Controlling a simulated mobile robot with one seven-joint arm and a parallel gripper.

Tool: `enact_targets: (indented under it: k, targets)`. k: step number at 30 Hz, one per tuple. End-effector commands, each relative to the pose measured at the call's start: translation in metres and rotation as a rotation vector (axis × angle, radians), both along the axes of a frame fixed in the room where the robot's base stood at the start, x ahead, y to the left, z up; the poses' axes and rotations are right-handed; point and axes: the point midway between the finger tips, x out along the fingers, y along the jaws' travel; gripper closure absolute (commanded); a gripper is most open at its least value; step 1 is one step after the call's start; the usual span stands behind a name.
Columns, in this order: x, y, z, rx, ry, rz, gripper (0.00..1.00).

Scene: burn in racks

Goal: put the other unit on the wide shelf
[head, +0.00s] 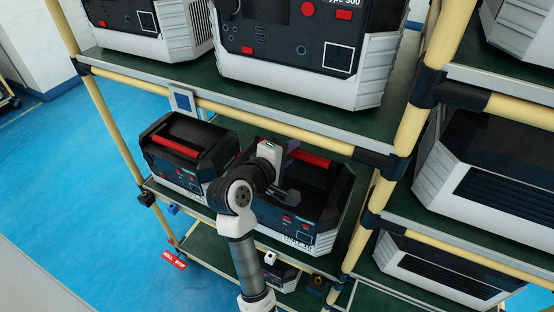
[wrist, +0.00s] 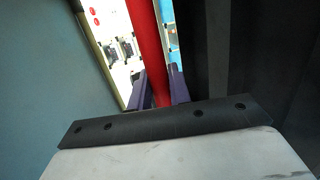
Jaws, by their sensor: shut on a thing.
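A black and white unit (head: 325,205) with a red handle (head: 314,159) sits on or just over the middle shelf of the yellow-framed rack, at the right. My gripper (wrist: 160,98) is shut on this red handle, which runs between its purple fingers in the wrist view. In the head view my wrist and arm cover part of the unit's front and left side. A second, similar unit (head: 168,174) with its own red handle stands to the left on the same shelf (head: 195,208). I cannot tell whether the held unit touches the shelf.
Large units (head: 300,70) fill the upper shelf (head: 180,72), whose edge passes close above my gripper. A small unit (head: 283,273) is on the bottom shelf. Another rack with units (head: 490,160) stands at the right. Blue floor (head: 80,190) is open at the left.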

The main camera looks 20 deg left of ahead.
Motion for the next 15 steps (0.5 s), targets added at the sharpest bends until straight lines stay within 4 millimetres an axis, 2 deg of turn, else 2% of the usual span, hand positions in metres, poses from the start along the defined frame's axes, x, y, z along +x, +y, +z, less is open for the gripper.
enact_targets:
  k: [1,8,15]
  targets:
    - [0.006,-0.002,0.008,0.005,-0.013,-0.001,1.0]
    - [0.02,-0.004,0.006,0.005,-0.014,0.002,1.0]
    - [0.02,-0.004,-0.012,0.001,-0.011,0.003,1.0]
